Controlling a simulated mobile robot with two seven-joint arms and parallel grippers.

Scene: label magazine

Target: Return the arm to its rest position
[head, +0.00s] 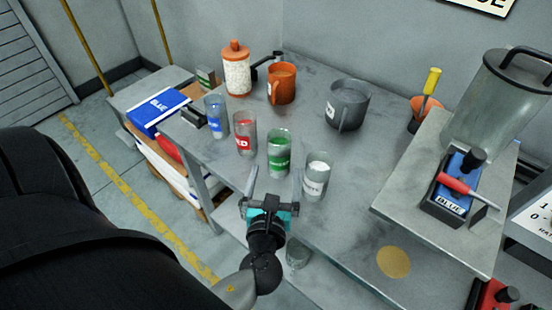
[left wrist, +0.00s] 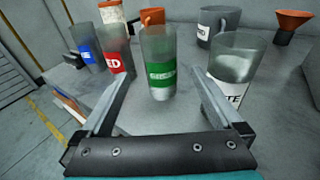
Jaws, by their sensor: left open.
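My left gripper (head: 272,188) is open and empty in the head view, at the table's front edge. In the left wrist view its two fingers (left wrist: 160,110) spread apart, with a glass with a green label (left wrist: 161,72) beyond and between them. That green-labelled glass (head: 278,155) stands upright on the grey table. A white-labelled glass (head: 316,177) stands close beside the right finger; I cannot tell whether they touch. My right gripper is not in view.
A red-labelled glass (head: 245,133) and a blue-labelled glass (head: 215,117) stand left on the table (head: 340,225). Orange (head: 281,85) and grey (head: 346,106) mugs are behind.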

